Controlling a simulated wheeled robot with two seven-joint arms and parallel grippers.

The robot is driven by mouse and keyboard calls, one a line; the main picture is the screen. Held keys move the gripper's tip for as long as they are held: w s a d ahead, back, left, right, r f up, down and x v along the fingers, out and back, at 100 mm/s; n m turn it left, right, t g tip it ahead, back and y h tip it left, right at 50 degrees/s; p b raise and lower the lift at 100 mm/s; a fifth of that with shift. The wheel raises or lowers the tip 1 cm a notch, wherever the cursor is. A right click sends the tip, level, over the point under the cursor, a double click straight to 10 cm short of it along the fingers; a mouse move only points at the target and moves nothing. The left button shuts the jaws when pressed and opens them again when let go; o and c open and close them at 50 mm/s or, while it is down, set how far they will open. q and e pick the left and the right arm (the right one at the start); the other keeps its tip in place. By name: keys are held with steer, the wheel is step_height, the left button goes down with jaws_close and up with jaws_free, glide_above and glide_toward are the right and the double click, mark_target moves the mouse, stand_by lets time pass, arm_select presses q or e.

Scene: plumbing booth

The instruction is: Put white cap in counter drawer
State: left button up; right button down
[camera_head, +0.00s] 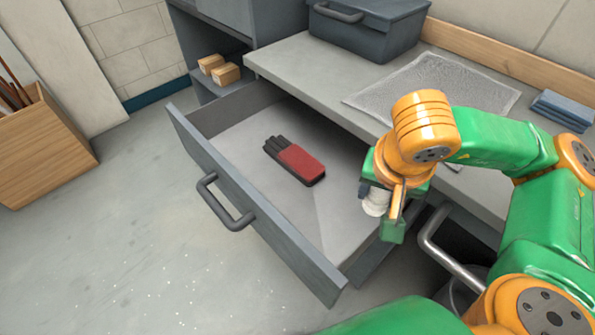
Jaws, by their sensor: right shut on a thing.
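The white cap (375,201) is held between the fingers of my right gripper (384,208), partly hidden by them. My right arm comes in from the right, and the gripper is over the right end of the open counter drawer (228,131). The drawer is pulled out from under the grey counter (298,62). A red and black glove-like item (299,162) lies in the middle of the drawer floor. My left gripper does not show.
A dark toolbox (368,28), a translucent sheet (432,88) and folded blue cloths (563,109) are on the counter. Small cardboard boxes (225,74) sit on a shelf. A wooden crate (42,150) stands at left. The drawer floor is clear around the red item.

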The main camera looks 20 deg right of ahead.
steer(key=b, duration=0.3)
glide_toward(342, 184)
steer(key=shift+w+d+f, duration=0.2)
steer(key=shift+d+f, duration=0.05)
steer(key=shift+f, duration=0.25)
steer(key=shift+w+d+f, duration=0.15)
steer(key=shift+d+f, duration=0.15)
steer(key=shift+f, duration=0.2)
steer(key=x, duration=0.3)
steer(key=shift+a+f, duration=0.25)
steer(key=shift+f, duration=0.15)
steer(key=shift+f, duration=0.1)
steer(key=shift+f, duration=0.15)
steer(key=shift+c, duration=1.4)
jaws_free()
